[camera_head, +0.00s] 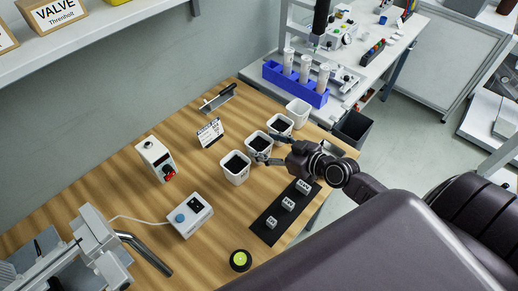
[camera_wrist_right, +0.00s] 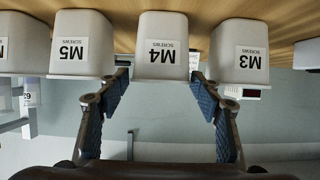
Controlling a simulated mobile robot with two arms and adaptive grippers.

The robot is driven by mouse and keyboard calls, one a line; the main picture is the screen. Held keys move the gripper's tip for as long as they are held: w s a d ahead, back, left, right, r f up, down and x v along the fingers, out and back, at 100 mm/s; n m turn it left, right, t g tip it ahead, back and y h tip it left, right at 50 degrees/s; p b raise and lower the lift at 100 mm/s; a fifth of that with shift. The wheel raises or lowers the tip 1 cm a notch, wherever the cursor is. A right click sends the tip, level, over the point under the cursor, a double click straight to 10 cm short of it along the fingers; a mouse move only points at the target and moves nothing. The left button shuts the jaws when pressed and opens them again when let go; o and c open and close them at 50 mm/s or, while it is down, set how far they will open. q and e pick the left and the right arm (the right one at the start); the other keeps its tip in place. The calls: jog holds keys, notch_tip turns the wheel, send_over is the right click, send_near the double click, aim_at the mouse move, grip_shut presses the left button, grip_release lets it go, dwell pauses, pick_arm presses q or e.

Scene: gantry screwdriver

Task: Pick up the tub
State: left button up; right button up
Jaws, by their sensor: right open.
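Several white tubs stand in a row on the wooden table. The M4 tub (camera_head: 258,146) is in the middle of the three dark-filled ones; its "M4 SCREWS" label shows upside down in the right wrist view (camera_wrist_right: 163,48). The M3 tub (camera_head: 237,170) and M5 tub (camera_head: 280,126) stand on either side of it. My right gripper (camera_head: 267,149) is open at the M4 tub. In the right wrist view its fingertips (camera_wrist_right: 159,82) are spread to the left and right of the M4 tub, with nothing gripped. My left gripper is out of view.
An empty white tub (camera_head: 298,113) ends the row. A black mat (camera_head: 268,236) with three small labelled blocks lies in front. A blue rack (camera_head: 312,97) is behind.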

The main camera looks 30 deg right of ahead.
aim_at(252, 140)
jog(key=x, duration=0.2)
jog(key=shift+w+a, duration=0.15)
jog(key=shift+w, duration=0.1)
jog(key=shift+w+a+f, duration=0.1)
jog(key=shift+w+f, duration=0.2)
jog(key=shift+w, duration=0.1)
jog(key=c, duration=0.9)
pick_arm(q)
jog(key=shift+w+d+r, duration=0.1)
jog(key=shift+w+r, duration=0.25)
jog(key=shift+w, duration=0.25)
pick_arm(e)
jog(key=shift+r, duration=0.15)
jog(key=shift+c, duration=0.8)
